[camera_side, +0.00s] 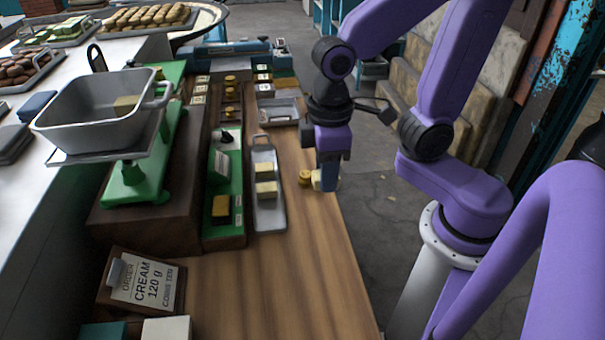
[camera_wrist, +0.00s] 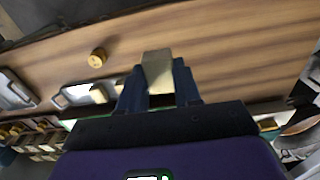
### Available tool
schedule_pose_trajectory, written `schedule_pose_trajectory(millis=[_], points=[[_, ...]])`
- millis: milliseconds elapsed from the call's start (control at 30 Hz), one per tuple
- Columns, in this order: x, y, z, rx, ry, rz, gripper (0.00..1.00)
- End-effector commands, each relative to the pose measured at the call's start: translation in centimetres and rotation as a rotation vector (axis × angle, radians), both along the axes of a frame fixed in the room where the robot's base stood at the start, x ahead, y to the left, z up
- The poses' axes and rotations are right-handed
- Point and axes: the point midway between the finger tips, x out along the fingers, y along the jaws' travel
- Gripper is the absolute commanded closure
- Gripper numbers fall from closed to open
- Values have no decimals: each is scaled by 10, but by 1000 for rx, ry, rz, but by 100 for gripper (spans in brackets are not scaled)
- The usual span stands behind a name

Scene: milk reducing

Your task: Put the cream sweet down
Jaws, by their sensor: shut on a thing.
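My gripper (camera_side: 326,172) is shut on a cream sweet (camera_side: 317,181), low at the right edge of the wooden counter in the side view. In the wrist view my gripper (camera_wrist: 159,88) has the pale block-shaped cream sweet (camera_wrist: 157,68) between its dark fingers. I cannot tell whether the sweet touches the wood. Two more cream blocks (camera_side: 265,188) lie in a narrow grey tray (camera_side: 269,216) to the left.
A small brass piece (camera_side: 304,176) stands beside my gripper; it also shows in the wrist view (camera_wrist: 97,57). A green board (camera_side: 222,181) lies left of the tray. An order card (camera_side: 145,282) reads cream 120 g. The front counter wood (camera_side: 280,285) is clear.

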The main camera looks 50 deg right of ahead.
Motion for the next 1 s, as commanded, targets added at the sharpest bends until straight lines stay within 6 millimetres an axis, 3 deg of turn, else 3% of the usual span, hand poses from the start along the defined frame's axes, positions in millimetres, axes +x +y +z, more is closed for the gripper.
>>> schedule_pose_trajectory(millis=[300, 467, 567, 767, 1000], points=[[-22, -10, 11, 1, -1, 1, 96], [-16, -11, 11, -1, 1, -39, 96], [0, -10, 10, -4, 3, -106, 96], [53, -18, -1, -6, 4, -305, 96], [121, -53, -24, -5, 5, -547, 96]])
